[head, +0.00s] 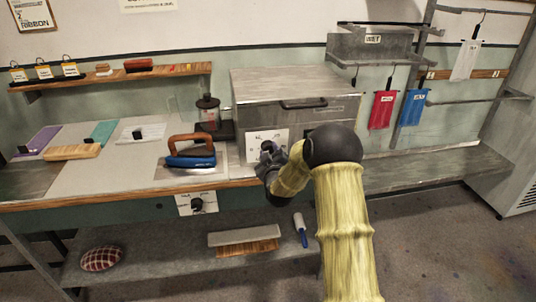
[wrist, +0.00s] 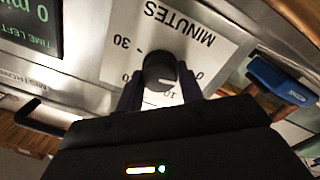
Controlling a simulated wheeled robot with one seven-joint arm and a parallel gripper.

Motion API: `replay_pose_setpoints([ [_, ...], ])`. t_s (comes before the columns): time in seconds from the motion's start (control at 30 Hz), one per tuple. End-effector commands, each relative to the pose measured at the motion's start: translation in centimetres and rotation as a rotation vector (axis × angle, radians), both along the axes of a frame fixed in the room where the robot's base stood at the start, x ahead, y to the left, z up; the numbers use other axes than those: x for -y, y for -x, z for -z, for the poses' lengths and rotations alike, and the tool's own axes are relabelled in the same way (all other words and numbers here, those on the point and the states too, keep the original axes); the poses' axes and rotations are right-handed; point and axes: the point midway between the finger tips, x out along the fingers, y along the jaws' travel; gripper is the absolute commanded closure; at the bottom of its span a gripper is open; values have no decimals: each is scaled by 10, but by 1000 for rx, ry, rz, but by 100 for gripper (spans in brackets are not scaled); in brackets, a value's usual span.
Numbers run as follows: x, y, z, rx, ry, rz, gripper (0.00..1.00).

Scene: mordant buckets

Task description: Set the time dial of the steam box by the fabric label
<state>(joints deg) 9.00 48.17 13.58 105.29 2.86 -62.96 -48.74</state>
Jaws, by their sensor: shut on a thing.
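The steam box (head: 290,92) is a grey metal box with a front handle, at the back of the bench. Its time dial is a black knob (wrist: 160,68) on a white plate (wrist: 205,22) marked MINUTES, upside down in the wrist view. A 30 is readable; other numbers are partly hidden. My gripper (wrist: 160,85) is shut on the knob, one finger on each side. It also shows at the plate in the head view (head: 268,162). A dark display (wrist: 30,25) reads 0 min, TIME LEFT.
Red (head: 382,108) and blue (head: 413,106) cloths with small unreadable labels hang at the right; a white one (head: 466,60) hangs farther right. An iron (head: 192,155) stands left of my gripper. Another knob (head: 197,205) is on the bench front. A brush (head: 243,240) lies below.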

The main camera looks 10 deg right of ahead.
Motion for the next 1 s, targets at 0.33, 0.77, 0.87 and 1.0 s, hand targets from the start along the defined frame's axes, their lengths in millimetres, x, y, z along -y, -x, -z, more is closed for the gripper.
replay_pose_setpoints([
  [0.33,-1,0,3,2,-241,-2,85],
  [0.77,1,0,3,2,-647,0,85],
  [0.87,0,0,3,2,-743,-2,85],
  [1.0,0,0,3,0,-869,-1,85],
])
